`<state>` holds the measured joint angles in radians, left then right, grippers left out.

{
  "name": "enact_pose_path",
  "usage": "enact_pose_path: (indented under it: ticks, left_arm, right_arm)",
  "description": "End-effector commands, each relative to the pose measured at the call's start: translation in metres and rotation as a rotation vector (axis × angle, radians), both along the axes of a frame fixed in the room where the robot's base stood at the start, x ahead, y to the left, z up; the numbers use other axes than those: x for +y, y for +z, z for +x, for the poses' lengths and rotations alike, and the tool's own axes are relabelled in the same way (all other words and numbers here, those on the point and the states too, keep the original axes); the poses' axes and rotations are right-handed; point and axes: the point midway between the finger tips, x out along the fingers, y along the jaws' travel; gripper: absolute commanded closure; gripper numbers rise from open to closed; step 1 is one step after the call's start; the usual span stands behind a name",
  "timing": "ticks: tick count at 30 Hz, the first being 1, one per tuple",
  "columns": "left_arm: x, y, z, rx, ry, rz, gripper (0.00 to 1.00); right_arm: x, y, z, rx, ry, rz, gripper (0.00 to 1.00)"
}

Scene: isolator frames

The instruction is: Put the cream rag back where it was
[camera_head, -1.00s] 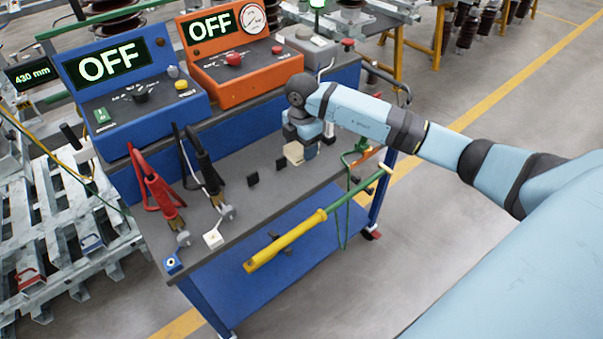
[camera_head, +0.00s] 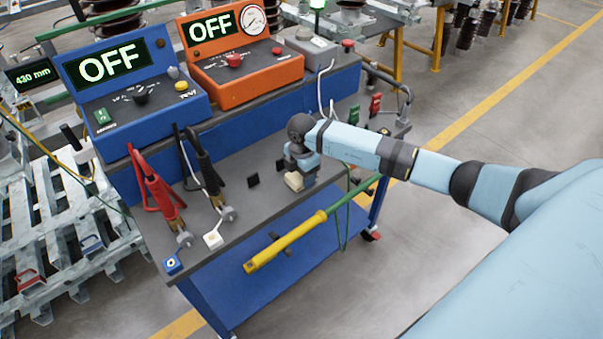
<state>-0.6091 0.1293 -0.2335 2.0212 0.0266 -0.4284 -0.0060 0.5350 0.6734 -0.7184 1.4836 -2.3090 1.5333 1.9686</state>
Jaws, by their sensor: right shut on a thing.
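The cream rag (camera_head: 293,182) is a small pale bundle at the lower end of my right gripper (camera_head: 299,176). The gripper is shut on it and points down near the front edge of the trolley's grey top (camera_head: 238,207). My wrist and forearm hide part of the gripper and the top behind it. Whether the rag touches the top cannot be told. My left gripper is out of view.
A yellow-green pole (camera_head: 290,239) runs along the trolley's front. Blue (camera_head: 135,85) and orange (camera_head: 238,62) consoles stand behind.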

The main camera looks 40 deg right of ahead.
Motion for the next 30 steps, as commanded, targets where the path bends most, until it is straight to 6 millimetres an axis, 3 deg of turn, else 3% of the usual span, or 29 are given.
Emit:
enact_pose_path:
  ticks: [1,2,5,13,17,30]
  left_arm:
    - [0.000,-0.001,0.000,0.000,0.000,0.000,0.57]
    - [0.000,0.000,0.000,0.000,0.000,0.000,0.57]
    - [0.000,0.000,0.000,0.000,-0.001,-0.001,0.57]
    - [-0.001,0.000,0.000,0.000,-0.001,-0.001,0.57]
    - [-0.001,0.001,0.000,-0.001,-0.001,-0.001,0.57]
    - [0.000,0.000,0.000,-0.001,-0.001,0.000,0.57]
  right_arm:
    - [0.000,-0.002,0.000,0.000,0.000,0.000,0.58]
    - [0.000,-0.001,0.000,0.000,0.000,0.000,0.34]
    - [0.000,-0.001,0.000,0.000,0.000,0.000,0.13]
    - [0.000,0.000,0.000,0.000,0.000,0.000,0.13]
    - [0.000,0.010,0.000,-0.002,0.000,-0.001,0.13]
    - [0.000,0.097,0.000,-0.003,0.001,-0.001,0.13]
